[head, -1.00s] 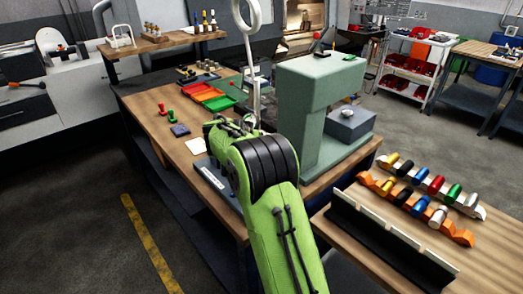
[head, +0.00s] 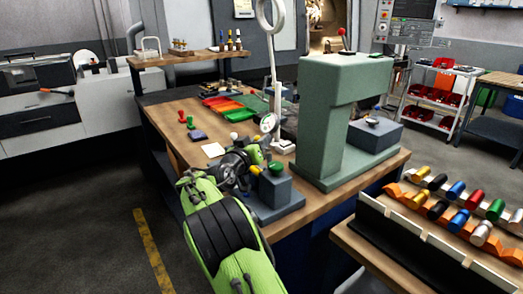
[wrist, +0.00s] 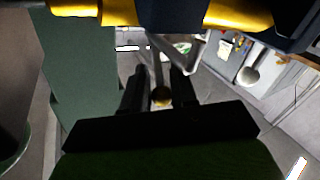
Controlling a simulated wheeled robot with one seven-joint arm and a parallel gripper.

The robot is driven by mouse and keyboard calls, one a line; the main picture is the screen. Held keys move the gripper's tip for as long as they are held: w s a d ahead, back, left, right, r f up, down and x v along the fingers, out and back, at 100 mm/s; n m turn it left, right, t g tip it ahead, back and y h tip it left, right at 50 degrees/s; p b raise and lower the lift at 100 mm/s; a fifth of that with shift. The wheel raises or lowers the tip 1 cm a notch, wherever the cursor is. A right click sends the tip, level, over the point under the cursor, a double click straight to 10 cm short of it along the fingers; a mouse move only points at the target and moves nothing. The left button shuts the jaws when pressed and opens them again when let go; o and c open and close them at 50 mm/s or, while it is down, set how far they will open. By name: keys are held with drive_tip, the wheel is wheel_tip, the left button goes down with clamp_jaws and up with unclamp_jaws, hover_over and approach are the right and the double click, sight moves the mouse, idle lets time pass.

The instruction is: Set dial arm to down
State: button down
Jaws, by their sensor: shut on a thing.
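The dial gauge (head: 268,123), with a pale round face, sits on a tall light stand (head: 272,75) topped by a ring, near the middle of the bench. My gripper (head: 240,157) is low over the bench, just left of the stand, beside a grey-blue block (head: 277,192) with yellow and green parts on top. In the wrist view my dark fingers (wrist: 160,90) stand on either side of a thin rod (wrist: 157,68) ending in a brass-coloured ball (wrist: 160,97). The gripper is shut on this rod, apparently the dial arm. Its pivot is not clearly visible.
A large green machine frame (head: 330,120) stands close right of the gripper. Red and green trays (head: 228,106) lie behind. A white ball knob (head: 234,136) rises beside the gripper. A rack of coloured cylinders (head: 450,205) is on the front right table.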

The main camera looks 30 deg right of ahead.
drive_tip(key=shift+f, duration=0.15)
idle(0.4)
drive_tip(key=c, duration=1)
unclamp_jaws()
drive_tip(key=v, duration=1.6)
drive_tip(key=shift+f, duration=0.25)
